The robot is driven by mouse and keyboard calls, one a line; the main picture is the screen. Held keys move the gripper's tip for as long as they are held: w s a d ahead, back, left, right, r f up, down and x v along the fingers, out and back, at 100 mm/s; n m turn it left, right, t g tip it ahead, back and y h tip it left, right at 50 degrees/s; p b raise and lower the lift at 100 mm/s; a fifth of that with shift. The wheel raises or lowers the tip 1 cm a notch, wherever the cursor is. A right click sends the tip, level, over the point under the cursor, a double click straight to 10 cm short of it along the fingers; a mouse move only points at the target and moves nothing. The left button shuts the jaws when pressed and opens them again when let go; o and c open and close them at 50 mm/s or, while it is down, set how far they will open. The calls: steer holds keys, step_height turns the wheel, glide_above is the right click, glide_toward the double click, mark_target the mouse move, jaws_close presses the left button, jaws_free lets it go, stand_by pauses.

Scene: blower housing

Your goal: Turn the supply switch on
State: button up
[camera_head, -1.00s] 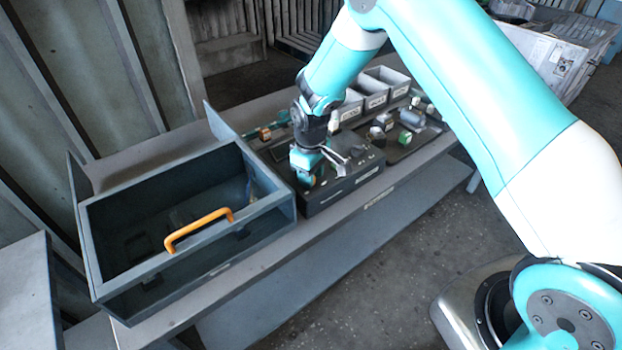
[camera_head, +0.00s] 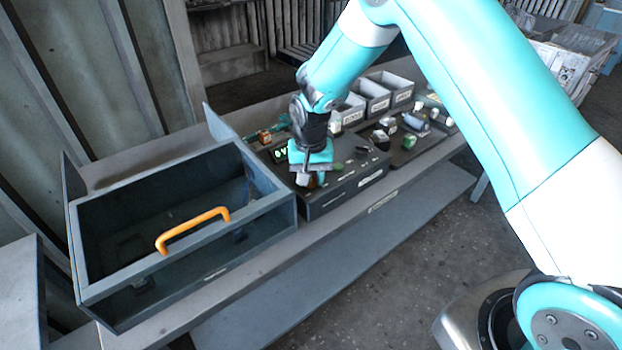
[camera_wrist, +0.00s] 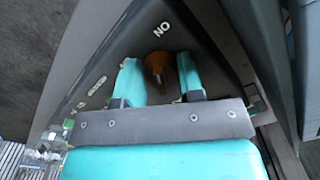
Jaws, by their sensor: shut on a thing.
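The supply switch is a brown-orange knob (camera_wrist: 157,66) on a dark control box (camera_head: 345,188). In the wrist view it sits between the two teal fingers of my gripper (camera_wrist: 159,74), which is shut on it. The lettering by the knob is turned in this view; one label (camera_wrist: 162,29) reads as ON upside down. I cannot tell exactly where the knob points. In the head view my gripper (camera_head: 312,178) is down at the box's left end and mostly hides the knob.
An open grey case (camera_head: 180,277) with an orange handle (camera_head: 192,230) stands left, close to the control box. Grey bins (camera_head: 372,97) stand behind. Small parts lie on a dark tray (camera_head: 405,155) to the right. The floor in front is clear.

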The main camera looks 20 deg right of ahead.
steer(key=shift+m, duration=1.1)
steer(key=o, duration=0.9)
step_height(320, 180, up, 18)
steer(key=b, duration=0.3)
steer(key=shift+f+b, duration=0.25)
steer(key=shift+b, duration=0.1)
